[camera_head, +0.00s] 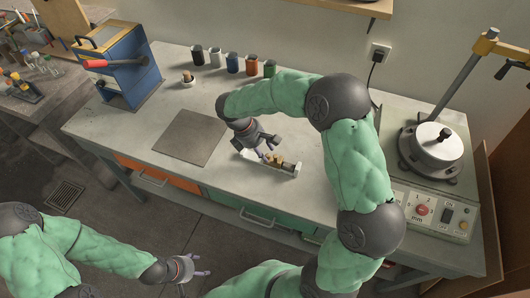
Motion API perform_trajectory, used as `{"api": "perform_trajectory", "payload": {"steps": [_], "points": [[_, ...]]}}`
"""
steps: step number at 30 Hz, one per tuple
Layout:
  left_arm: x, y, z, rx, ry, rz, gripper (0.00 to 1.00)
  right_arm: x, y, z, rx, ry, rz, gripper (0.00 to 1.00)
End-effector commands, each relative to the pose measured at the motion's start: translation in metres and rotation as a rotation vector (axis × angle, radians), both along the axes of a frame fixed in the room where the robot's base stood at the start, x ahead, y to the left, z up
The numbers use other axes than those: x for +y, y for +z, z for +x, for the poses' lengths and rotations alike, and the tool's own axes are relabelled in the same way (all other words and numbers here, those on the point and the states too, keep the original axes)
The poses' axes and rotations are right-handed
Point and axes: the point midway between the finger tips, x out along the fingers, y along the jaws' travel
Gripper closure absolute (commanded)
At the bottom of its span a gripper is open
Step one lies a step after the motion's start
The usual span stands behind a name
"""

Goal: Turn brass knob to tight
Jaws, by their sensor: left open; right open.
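A small pale fixture (289,173) sits on the bench, right of its middle, with brass-coloured parts on top. The brass knob (279,160) appears to be one of these; it is too small to read any tight mark. My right gripper (268,152) is open, pointing down just above and left of the brass parts. I cannot tell whether its fingers touch them. My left gripper (199,274) is open and empty, low in front of the bench, away from the fixture.
A grey square mat (190,138) lies left of the fixture. Several coloured cups (232,63) line the back, with a small brass-topped piece (187,78) nearby. A blue box with a red lever (122,65) stands at left. A machine with a round pot (437,146) stands at right.

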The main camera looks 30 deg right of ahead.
Motion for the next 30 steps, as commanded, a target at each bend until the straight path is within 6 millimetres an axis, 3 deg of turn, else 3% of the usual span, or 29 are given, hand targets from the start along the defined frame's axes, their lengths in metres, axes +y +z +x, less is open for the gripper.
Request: {"api": "perform_trajectory", "payload": {"steps": [9, 15, 30], "points": [[0.0, 0.0, 0.0, 0.0, 0.0, 0.0, 0.36, 0.022, 0.059, 0.011, -0.005, 0.001, 0.0, 0.59], [0.0, 0.0, 0.0, 0.0, 0.0, 0.0, 0.36, 0.032, 0.084, 0.015, -0.002, -0.001, 0.0, 0.59], [0.0, 0.0, 0.0, 0.0, 0.0, 0.0, 0.36, 0.035, 0.094, 0.016, 0.0, -0.001, 0.0, 0.59]]}}
